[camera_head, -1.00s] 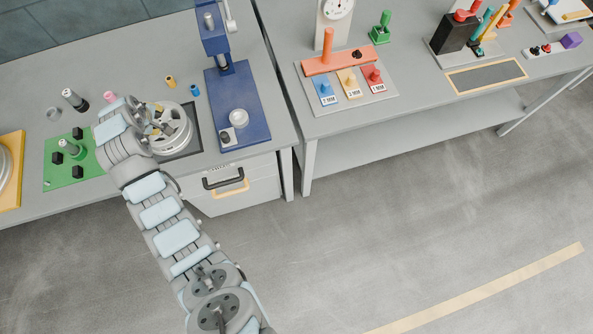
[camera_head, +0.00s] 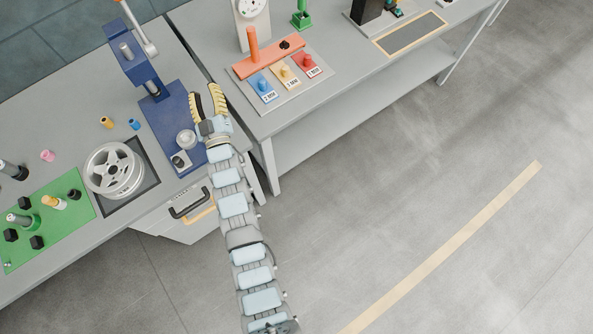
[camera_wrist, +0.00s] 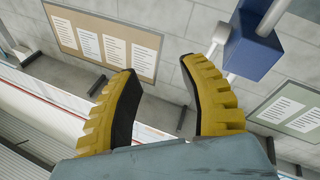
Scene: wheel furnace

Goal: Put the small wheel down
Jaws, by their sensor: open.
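The small wheel (camera_head: 115,170) is silver with several spokes. In the head view it lies on the dark square mat (camera_head: 148,165) on the left bench, face up. My gripper (camera_head: 206,96) is well to the right of the wheel, beside the blue press, with its yellow ribbed fingers pointing toward the back. In the wrist view my gripper (camera_wrist: 161,68) is open, with nothing between the fingers. The wheel does not show in the wrist view.
The blue press (camera_head: 172,118) stands between the wheel and my gripper. A green board (camera_head: 75,207) with black blocks lies left of the wheel. Small orange (camera_head: 106,122) and blue (camera_head: 134,124) cylinders stand behind it. A second bench (camera_head: 330,95) is at the right.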

